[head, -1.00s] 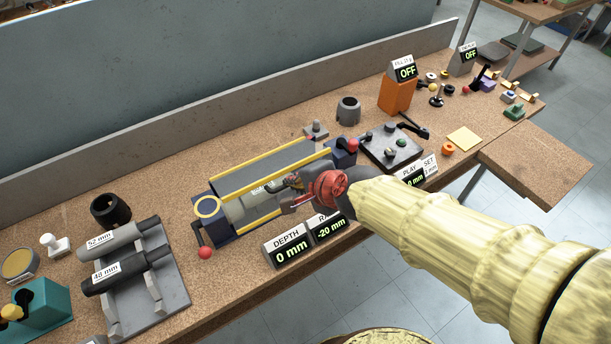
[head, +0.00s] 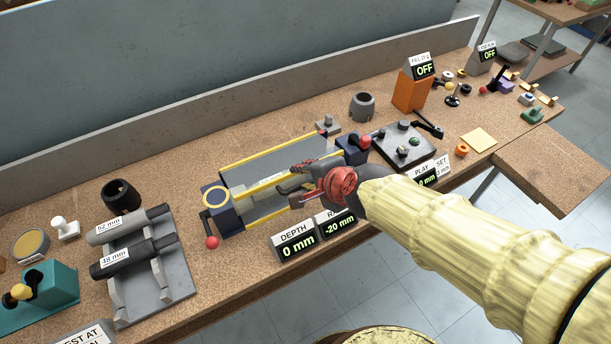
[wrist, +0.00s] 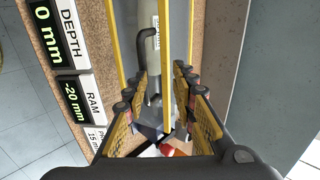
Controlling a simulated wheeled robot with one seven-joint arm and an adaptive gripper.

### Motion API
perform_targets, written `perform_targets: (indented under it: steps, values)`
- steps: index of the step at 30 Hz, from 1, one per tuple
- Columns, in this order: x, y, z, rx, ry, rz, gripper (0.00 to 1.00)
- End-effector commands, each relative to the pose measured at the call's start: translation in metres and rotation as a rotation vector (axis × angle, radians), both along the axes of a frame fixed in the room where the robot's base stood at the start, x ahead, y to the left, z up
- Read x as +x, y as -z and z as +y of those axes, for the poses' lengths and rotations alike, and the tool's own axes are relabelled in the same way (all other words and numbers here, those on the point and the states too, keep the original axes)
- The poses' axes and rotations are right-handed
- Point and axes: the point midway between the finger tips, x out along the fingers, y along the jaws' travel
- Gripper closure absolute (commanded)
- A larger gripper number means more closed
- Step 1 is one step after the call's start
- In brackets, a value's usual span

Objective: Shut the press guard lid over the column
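The press (head: 222,208) stands near the bench's front, with dark blue end blocks and yellow edge bars. Its grey guard lid (head: 275,162) is tilted, neither flat nor fully back; its yellow free edge (head: 262,187) crosses above the bed. In the wrist view this yellow edge (wrist: 165,55) runs between my fingers, with a dark bent handle (wrist: 147,45) beside it. The pale column (wrist: 143,15) shows partly there; in the head view the lid mostly hides it. My gripper (wrist: 165,112) is open around the yellow edge; I cannot tell whether a finger touches it.
Displays reading depth 0 mm (head: 295,243) and ram -20 mm (head: 337,222) stand in front of the press. A red-knobbed crank (head: 212,242) sticks out at its left.

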Motion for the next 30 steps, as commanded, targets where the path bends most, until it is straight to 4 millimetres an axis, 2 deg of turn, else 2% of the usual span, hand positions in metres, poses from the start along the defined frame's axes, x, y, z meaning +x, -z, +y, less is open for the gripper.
perform_targets:
  steps: [7, 12, 18, 24, 30]
  values:
    - [-0.016, -0.022, -0.012, 0.001, 0.001, -0.005, 0.73]
    - [-0.038, -0.049, -0.027, 0.002, 0.000, -0.007, 0.73]
    - [-0.058, -0.072, -0.040, 0.001, 0.001, -0.004, 0.73]
    - [-0.068, -0.082, -0.046, 0.001, 0.001, 0.000, 0.73]
    - [-0.069, -0.083, -0.047, 0.000, 0.000, 0.000, 0.73]
